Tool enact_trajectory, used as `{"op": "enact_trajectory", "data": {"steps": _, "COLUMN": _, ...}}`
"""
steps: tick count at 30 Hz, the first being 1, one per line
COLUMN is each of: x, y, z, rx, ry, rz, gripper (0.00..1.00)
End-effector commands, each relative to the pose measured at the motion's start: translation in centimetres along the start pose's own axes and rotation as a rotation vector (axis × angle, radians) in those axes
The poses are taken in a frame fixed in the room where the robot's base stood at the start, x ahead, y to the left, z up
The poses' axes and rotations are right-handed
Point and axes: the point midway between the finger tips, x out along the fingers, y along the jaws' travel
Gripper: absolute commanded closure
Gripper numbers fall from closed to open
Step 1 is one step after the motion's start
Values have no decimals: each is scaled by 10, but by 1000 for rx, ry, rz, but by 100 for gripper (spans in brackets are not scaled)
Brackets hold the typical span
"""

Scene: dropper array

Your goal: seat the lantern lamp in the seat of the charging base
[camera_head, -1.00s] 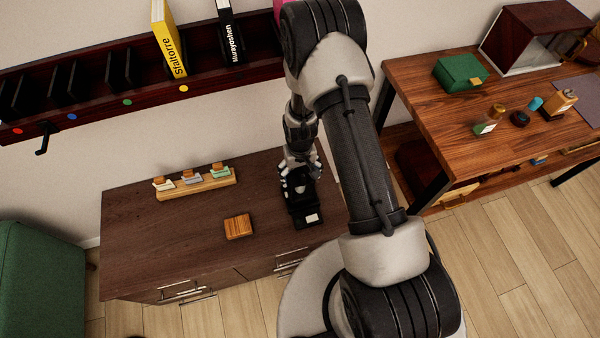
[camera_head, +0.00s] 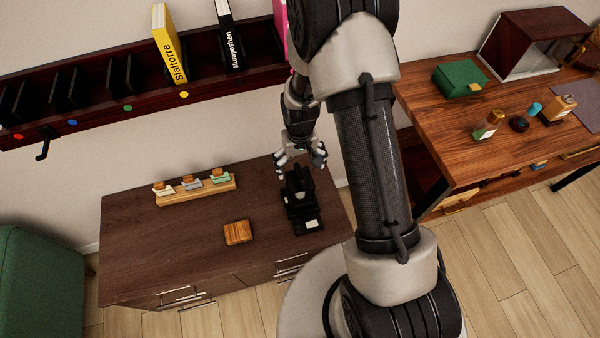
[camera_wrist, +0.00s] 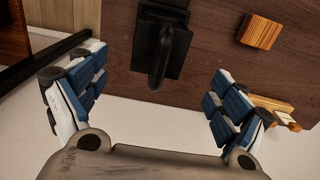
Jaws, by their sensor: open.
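The black lantern lamp (camera_head: 298,184) stands upright at the right of the dark cabinet top, on the black charging base (camera_head: 306,226), which has a pale patch at its front. In the wrist view the lamp (camera_wrist: 165,50) shows from above with its handle toward me, over the dark base (camera_wrist: 168,4). It looks in line with the base; I cannot tell how deep it sits in the seat. My gripper (camera_head: 300,163) is open and empty, above and behind the lamp, apart from it. In the wrist view its fingers (camera_wrist: 158,80) are spread wide either side of the handle.
A wooden block (camera_head: 238,232) lies left of the base. A wooden rack (camera_head: 198,192) with small cards stands at the back left. A wall shelf (camera_head: 120,88) with books runs behind. A wooden desk (camera_head: 430,95) stands to the right. The cabinet's front left is clear.

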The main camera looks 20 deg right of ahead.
Motion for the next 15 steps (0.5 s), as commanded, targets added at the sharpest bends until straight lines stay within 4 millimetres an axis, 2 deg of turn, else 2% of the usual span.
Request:
{"op": "enact_trajectory", "data": {"steps": 3, "x": -18, "y": 0, "z": -1, "rx": 0, "ry": 3, "rz": 0, "gripper": 9}}
{"op": "enact_trajectory", "data": {"steps": 6, "x": -25, "y": 0, "z": 0, "rx": 0, "ry": 1, "rz": 0, "gripper": 9}}
{"op": "enact_trajectory", "data": {"steps": 15, "x": -29, "y": 0, "z": 0, "rx": 0, "ry": -1, "rz": 0, "gripper": 9}}
